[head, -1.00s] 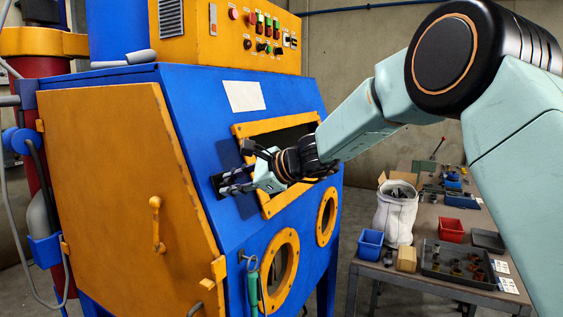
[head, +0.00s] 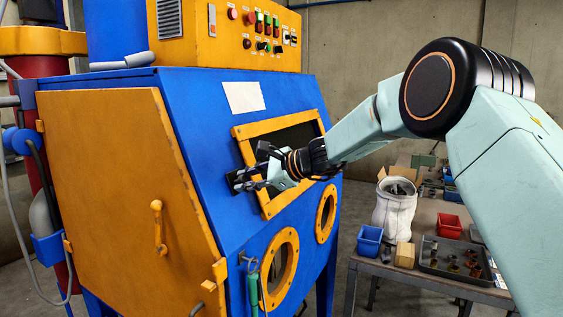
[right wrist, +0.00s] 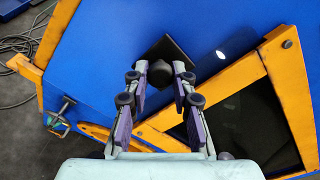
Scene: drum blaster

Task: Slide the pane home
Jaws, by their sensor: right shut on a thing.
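The dark pane (right wrist: 174,48) shows in the right wrist view as a flat plate sticking out of the orange window frame (head: 240,133) on the blue blasting cabinet (head: 196,110). A rounded black knob (right wrist: 160,74) stands on it. My right gripper (head: 243,181) is shut on the knob, just left of the frame; its fingers (right wrist: 163,90) lie on either side of the knob in the right wrist view. In the head view the gripper hides most of the exposed pane. How far the pane reaches behind the frame is unclear. My left gripper is not in view.
Two round orange ports (head: 281,265) are below the window. A green-handled tool (head: 253,290) hangs on the cabinet front. An orange door (head: 120,180) with a handle is at left. A table (head: 425,275) with bins and a white sack (head: 394,212) stands at right.

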